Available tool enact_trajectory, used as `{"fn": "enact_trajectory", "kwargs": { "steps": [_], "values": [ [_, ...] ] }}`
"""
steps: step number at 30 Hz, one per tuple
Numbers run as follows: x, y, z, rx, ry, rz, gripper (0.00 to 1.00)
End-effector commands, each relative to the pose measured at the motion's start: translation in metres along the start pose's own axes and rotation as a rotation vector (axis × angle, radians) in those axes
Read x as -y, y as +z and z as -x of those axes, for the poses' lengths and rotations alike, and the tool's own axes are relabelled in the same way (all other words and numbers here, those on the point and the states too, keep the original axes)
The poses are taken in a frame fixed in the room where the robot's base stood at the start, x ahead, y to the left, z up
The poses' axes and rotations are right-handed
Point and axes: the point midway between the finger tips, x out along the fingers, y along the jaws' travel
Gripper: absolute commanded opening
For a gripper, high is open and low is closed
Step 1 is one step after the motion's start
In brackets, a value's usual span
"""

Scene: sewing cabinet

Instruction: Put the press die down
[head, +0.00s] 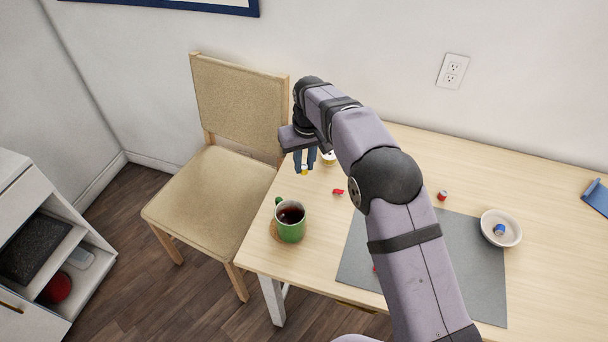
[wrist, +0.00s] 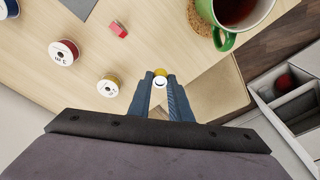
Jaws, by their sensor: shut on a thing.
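My gripper (head: 304,168) is shut on a small yellow and white piece, which I take to be the press die. In the head view a bit of the press die (head: 304,170) shows yellow between the fingertips. In the wrist view the press die (wrist: 160,79) sits between the two blue fingertips (wrist: 160,88), with a white round part and a yellow part. The gripper points down by the table's far left edge, near the chair. The fingers hide most of the piece, and I cannot tell its height above the surface.
A yellow spool (wrist: 108,87), a red spool (wrist: 63,52) and a small red piece (wrist: 119,31) are near the gripper. A green mug (head: 291,226) stands at the table's left edge. A grey mat (head: 480,275) and white bowl (head: 501,216) lie right. The chair (head: 215,195) adjoins the table (head: 550,190).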

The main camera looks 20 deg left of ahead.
Motion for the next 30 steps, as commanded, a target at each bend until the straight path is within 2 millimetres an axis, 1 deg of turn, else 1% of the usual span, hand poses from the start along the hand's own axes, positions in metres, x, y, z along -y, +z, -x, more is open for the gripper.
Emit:
{"fn": "enact_trajectory", "kwargs": {
  "steps": [3, 6, 13, 17, 20, 23, 26, 27, 29, 30],
  "values": [
    [0.000, -0.002, 0.012, -0.002, 0.000, 0.000, 0.00],
    [0.000, -0.003, 0.018, -0.001, 0.000, 0.000, 0.00],
    [-0.002, -0.003, 0.020, 0.001, 0.000, -0.003, 0.00],
    [-0.013, -0.003, 0.021, 0.000, 0.004, -0.022, 0.00],
    [-0.034, -0.002, 0.024, 0.000, 0.009, -0.057, 0.00],
    [-0.066, 0.000, 0.030, -0.001, 0.017, -0.110, 0.00],
    [-0.106, 0.004, 0.041, -0.003, 0.027, -0.177, 0.00],
    [-0.124, 0.007, 0.045, -0.002, 0.032, -0.207, 0.00],
    [-0.151, 0.012, 0.054, -0.003, 0.039, -0.253, 0.00],
    [-0.170, 0.016, 0.060, -0.002, 0.044, -0.284, 0.00]
  ]
}}
